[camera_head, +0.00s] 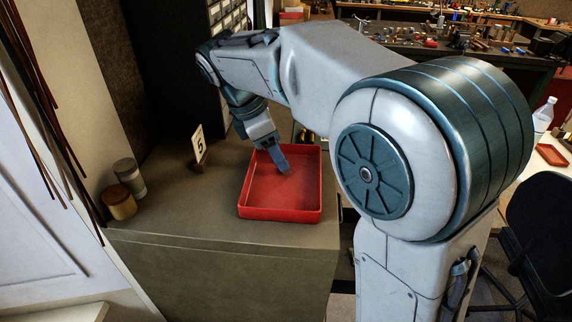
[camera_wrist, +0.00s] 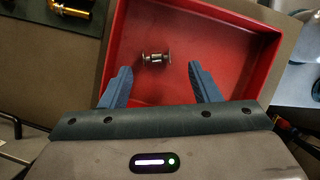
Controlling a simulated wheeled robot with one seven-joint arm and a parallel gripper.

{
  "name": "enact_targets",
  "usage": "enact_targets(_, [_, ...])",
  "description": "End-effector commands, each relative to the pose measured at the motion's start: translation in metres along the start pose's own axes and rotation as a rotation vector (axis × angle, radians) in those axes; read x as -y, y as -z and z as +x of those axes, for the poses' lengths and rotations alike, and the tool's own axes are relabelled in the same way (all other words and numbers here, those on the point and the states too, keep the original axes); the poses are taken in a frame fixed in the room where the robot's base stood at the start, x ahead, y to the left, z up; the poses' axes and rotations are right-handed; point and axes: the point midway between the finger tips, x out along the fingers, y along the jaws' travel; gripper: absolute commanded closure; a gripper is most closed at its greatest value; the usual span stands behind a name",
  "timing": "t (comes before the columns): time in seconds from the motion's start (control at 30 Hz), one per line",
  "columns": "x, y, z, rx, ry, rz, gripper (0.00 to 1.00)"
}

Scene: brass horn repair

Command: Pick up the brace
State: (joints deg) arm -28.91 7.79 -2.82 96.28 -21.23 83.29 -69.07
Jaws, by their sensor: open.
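The brace (camera_wrist: 156,58) is a small metal piece with flared ends and a thin middle. In the wrist view it lies in the red tray (camera_wrist: 235,38), beyond my fingertips and roughly centred between them. My gripper (camera_wrist: 160,76) is open and empty, with its two blue fingers spread apart. In the head view the red tray (camera_head: 310,213) sits on a brown cabinet top, and my gripper (camera_head: 287,172) points down into it. The brace cannot be made out clearly in the head view.
A card with the number 5 (camera_head: 200,147) stands left of the tray. Two small lidded jars (camera_head: 125,190) stand at the cabinet's left edge. A brass part (camera_wrist: 72,8) lies on a dark mat outside the tray. The tray's walls surround my fingers.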

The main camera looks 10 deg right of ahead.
Motion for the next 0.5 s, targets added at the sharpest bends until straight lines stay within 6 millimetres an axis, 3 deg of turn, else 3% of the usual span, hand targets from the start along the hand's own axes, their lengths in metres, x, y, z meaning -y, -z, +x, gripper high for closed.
enact_targets(0.2, [-0.003,-0.004,0.03,0.002,0.004,0.001,0.44])
enact_targets(0.5, [-0.004,-0.003,0.036,0.0,0.001,0.001,0.44])
